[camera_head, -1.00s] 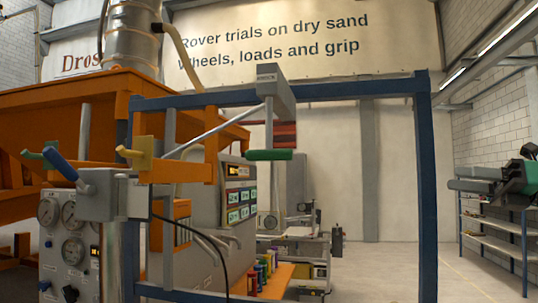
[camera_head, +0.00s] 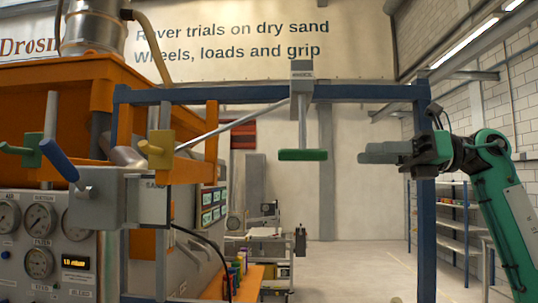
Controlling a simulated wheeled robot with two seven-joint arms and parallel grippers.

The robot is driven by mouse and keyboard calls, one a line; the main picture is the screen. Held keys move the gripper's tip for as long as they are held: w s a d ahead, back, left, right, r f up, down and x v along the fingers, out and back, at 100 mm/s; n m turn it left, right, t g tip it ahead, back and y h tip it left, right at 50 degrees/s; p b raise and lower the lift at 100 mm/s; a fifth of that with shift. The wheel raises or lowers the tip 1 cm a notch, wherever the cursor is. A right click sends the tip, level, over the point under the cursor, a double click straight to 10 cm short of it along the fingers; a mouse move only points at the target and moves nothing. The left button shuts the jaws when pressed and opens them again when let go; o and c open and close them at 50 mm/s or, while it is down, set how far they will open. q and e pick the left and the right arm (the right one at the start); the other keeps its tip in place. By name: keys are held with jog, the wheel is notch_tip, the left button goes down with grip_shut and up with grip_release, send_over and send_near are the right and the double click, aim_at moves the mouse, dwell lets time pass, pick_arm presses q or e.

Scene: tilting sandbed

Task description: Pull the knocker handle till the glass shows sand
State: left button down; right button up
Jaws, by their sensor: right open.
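The knocker handle is a green crossbar (camera_head: 302,155) at the lower end of a grey rod, hanging under a grey box (camera_head: 301,69) on the blue frame's top beam. My right gripper (camera_head: 363,152) comes in from the right, level with the handle, its fingers pointing left. It is open and empty, with a visible gap between its fingertips and the handle. A grey block labelled SAND (camera_head: 153,205) is at left; its glass face is too small to tell whether sand shows. My left gripper is out of view.
The blue frame's right post (camera_head: 426,240) stands by my right gripper. An orange hopper (camera_head: 60,85), valve levers and a gauge panel (camera_head: 40,245) fill the left. Small coloured bottles (camera_head: 236,272) stand below. Shelves (camera_head: 455,225) are at the right; the floor between is clear.

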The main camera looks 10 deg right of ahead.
aim_at(303, 155)
jog(key=p+x, duration=0.4)
jog(key=x, duration=0.8)
jog(key=shift+a+p, duration=0.1)
jog(key=shift+p, duration=0.3)
jog(key=shift+w+a, duration=0.1)
jog(key=shift+a, duration=0.25)
jog(key=shift+w+a+f, duration=0.1)
jog(key=shift+a+f, duration=0.05)
jog(key=shift+a, duration=0.05)
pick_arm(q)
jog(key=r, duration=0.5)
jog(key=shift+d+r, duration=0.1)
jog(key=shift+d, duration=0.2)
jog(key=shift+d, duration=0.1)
pick_arm(e)
jog(key=shift+c, duration=0.3)
grip_shut()
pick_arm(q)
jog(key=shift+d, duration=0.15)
pick_arm(e)
jog(key=shift+f, duration=0.1)
